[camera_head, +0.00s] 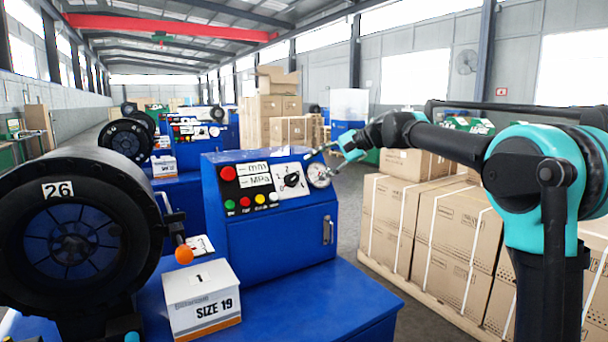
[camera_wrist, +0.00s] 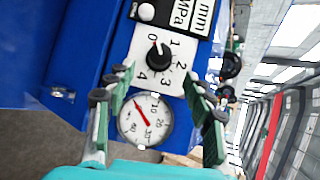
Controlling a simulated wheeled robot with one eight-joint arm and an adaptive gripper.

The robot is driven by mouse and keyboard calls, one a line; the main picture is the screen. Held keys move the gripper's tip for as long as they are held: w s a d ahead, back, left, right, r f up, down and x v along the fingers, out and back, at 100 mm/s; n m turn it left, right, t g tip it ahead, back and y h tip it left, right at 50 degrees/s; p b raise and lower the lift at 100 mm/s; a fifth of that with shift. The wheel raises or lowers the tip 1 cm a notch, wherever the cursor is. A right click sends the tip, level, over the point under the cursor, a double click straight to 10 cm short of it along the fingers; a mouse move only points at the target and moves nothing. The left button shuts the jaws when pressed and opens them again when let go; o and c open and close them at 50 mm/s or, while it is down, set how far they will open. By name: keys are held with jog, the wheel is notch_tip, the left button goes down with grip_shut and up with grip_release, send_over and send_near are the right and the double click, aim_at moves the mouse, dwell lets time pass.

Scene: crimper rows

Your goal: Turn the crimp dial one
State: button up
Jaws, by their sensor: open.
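The crimp dial (camera_head: 292,180) is a black knob on a white plate on the blue control box. My gripper (camera_head: 327,160) is open and empty, just right of the dial and in front of the box's upper right. In the wrist view the gripper's fingers (camera_wrist: 158,82) are spread, with the gauge showing between them and the knob just beyond the tips. I see no contact with the knob.
A round pressure gauge (camera_head: 319,176) sits right of the dial. Left of it are a red button (camera_head: 228,174) and small coloured buttons. A black crimper head (camera_head: 70,240), an orange-ended lever (camera_head: 184,254) and a SIZE 19 box (camera_head: 202,300) stand left. Strapped cartons (camera_head: 440,235) stand right.

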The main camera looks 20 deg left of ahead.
jog(key=shift+v, duration=2.3)
